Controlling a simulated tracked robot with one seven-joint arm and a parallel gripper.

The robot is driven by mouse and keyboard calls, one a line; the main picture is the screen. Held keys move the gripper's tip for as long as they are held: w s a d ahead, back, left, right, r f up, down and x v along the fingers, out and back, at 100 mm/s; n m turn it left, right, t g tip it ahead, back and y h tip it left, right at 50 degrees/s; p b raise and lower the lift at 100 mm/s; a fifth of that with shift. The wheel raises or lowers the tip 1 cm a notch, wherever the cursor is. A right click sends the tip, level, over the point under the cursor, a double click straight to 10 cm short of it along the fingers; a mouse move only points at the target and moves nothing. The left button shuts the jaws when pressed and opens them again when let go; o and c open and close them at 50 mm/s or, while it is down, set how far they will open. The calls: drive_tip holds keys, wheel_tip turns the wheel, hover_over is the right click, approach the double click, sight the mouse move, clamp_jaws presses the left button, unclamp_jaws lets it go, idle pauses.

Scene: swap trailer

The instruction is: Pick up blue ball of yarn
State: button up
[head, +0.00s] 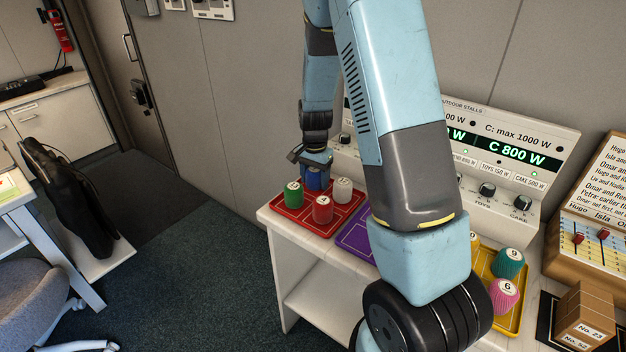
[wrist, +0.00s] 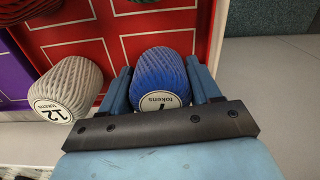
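The blue ball of yarn (wrist: 160,75) sits on the red tray (wrist: 218,30), with a round white label reading "tokens" on it. In the wrist view my gripper (wrist: 162,85) has one blue finger on each side of the ball, close to its sides. Whether the fingers press on it is hard to tell. In the head view the blue ball (head: 316,181) is partly hidden under my gripper (head: 314,160), which points down at the red tray (head: 300,228).
A white ball (wrist: 68,88) labelled 12 lies left of my gripper. Green (head: 293,195) and red (head: 322,209) balls share the tray. A purple tray (head: 357,238) and a yellow tray (head: 513,318) stand to the right. A control panel (head: 545,150) stands behind.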

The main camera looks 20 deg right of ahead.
drive_tip(key=c, duration=0.6)
